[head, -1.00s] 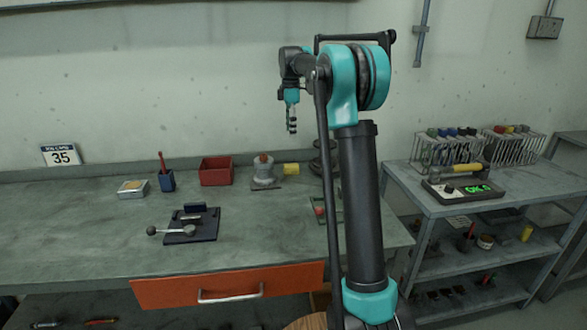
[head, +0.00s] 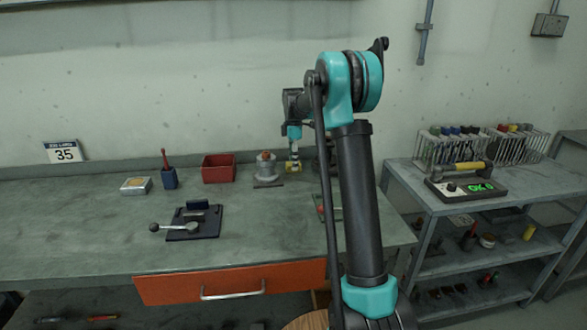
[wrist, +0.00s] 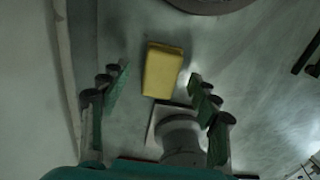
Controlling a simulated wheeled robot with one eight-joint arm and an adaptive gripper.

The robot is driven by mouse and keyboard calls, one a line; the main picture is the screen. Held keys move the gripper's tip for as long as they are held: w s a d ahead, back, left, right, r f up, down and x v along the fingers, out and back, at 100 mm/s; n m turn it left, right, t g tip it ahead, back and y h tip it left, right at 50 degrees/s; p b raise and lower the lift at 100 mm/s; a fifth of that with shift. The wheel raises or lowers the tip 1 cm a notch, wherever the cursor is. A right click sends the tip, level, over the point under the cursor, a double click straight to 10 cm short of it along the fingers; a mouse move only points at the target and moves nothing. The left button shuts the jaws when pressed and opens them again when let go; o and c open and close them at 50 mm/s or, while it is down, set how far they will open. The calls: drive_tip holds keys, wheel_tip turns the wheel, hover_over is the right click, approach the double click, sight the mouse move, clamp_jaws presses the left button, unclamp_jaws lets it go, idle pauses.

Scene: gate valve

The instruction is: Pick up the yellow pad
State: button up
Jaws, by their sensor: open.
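The yellow pad (wrist: 163,70) is a small block lying on the workbench near the wall. In the wrist view it lies just ahead of and between the spread fingers of my gripper (wrist: 158,78), apart from both. In the head view my gripper (head: 293,165) points down over the pad (head: 292,168), whose outline is partly hidden by the fingers. My gripper is open and empty.
A grey round fitting with a red top (head: 265,168) stands close on the left of the pad; its grey base (wrist: 180,135) shows below the pad in the wrist view. A red bin (head: 218,169) stands farther left. The wall is close behind.

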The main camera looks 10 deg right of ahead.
drive_tip(key=shift+f, duration=0.85)
drive_tip(key=c, duration=1.2)
drive_tip(key=shift+c, duration=0.2)
drive_tip(key=shift+r, duration=0.1)
wheel_tip(320, 180, up, 20)
